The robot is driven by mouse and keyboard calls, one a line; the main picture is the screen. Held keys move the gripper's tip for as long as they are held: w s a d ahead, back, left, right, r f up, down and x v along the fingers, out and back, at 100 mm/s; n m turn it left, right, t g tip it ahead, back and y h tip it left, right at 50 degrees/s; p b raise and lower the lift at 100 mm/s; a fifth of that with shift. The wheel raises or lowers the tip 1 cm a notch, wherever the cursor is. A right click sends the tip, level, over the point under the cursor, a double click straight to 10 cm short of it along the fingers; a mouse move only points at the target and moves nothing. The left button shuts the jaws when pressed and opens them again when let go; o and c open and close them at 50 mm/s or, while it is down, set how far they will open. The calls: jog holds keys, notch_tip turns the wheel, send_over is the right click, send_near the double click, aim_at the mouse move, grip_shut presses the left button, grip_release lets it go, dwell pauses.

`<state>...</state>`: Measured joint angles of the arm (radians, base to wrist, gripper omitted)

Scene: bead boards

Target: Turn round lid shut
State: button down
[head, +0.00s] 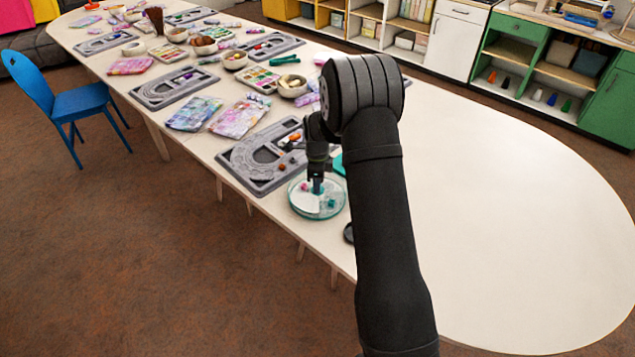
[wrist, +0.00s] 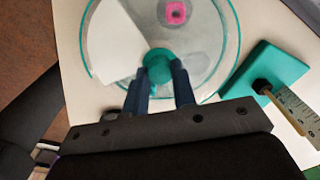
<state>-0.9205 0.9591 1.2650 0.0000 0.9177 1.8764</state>
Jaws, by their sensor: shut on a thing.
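The round lid (head: 327,210) is a clear, teal-tinted disc on a shallow round container near the table's front edge. It also shows in the wrist view (wrist: 232,50), with a white wedge-shaped area (wrist: 112,45) on its left and a pink square bead (wrist: 176,13) visible near the top. A teal knob (wrist: 158,66) stands in the lid's middle. My gripper (head: 316,186) is above the lid, pointing down, with its two fingers (wrist: 160,88) shut on the knob from both sides. The fingers hide part of the lid's near side.
A grey bead board (head: 240,165) lies just left of and behind the container. A teal block (wrist: 262,72) with a ruler-like strip (wrist: 295,110) lies to the right in the wrist view. The table's right side (head: 500,220) is clear.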

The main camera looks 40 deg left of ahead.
jog(key=m, duration=1.2)
dwell(0.5)
jog(key=c, duration=1.2)
grip_release()
jog(key=shift+o, duration=0.2)
notch_tip(320, 180, up, 18)
jog(key=shift+f, duration=0.25)
